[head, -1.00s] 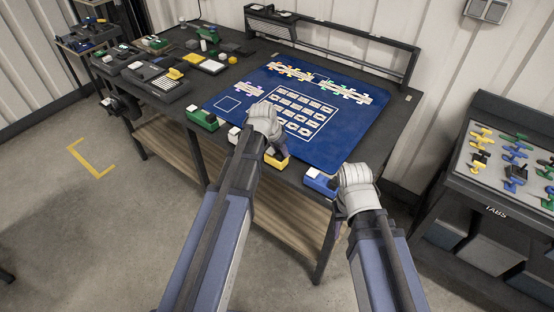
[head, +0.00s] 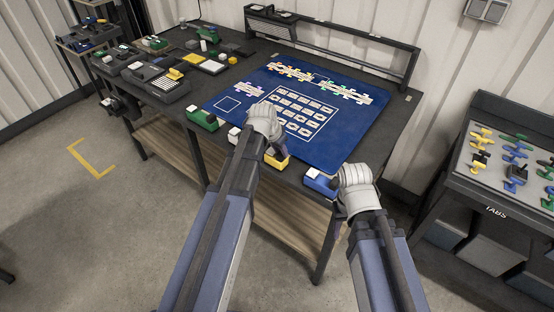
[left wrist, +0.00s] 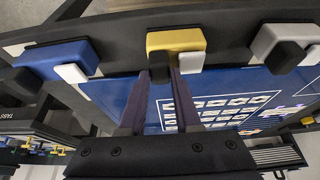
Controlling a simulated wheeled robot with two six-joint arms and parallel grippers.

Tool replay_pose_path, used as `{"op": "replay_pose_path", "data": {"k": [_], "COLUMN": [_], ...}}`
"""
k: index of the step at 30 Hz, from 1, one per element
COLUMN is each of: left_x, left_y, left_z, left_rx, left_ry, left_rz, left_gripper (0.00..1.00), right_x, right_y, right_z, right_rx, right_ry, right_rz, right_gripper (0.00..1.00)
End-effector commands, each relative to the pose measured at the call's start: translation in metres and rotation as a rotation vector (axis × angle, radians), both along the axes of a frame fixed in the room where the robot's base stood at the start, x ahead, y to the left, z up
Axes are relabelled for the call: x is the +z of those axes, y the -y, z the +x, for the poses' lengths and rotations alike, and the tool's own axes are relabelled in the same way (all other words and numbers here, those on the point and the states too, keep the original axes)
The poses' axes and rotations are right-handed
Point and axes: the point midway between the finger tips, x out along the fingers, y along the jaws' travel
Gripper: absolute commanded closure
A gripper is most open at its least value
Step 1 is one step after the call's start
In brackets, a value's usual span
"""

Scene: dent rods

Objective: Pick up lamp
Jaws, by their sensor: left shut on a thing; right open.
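I cannot make out a thing that is clearly a lamp. A yellow block (head: 277,161) with a white part sits at the front edge of the dark workbench (head: 240,172). It also shows at the top middle of the left wrist view (left wrist: 176,40). My left gripper (head: 274,148) reaches down to it. Its two dark fingers (left wrist: 172,66) are shut on the yellow block, which appears still at the bench edge. My right gripper (head: 338,184) is open beside a blue block (head: 318,181); its fingers are mostly hidden by the wrist.
A white block (head: 234,135) and a green block (head: 202,119) stand along the same edge. A blue mat (head: 350,135) with a printed grid covers the bench behind. Tools and trays crowd the bench's left. A cart of coloured tabs (head: 505,165) stands at right.

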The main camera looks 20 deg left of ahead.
Motion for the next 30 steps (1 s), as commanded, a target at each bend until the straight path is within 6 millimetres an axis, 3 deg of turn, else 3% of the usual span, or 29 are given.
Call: {"op": "replay_pose_path", "data": {"k": [19,30], "left_x": [0.004,0.044], "left_y": [0.0,0.0], "left_z": [0.0,0.0], "left_rx": [0.0,0.0], "left_ry": [0.0,0.0], "left_rz": [0.0,0.0], "left_gripper": [1.0,1.0], "right_x": [0.004,0.044], "right_y": [0.0,0.0], "right_z": [0.0,0.0], "right_rx": [0.0,0.0], "right_ry": [0.0,0.0], "right_rz": [0.0,0.0], "right_gripper": [0.5,0.5]}}
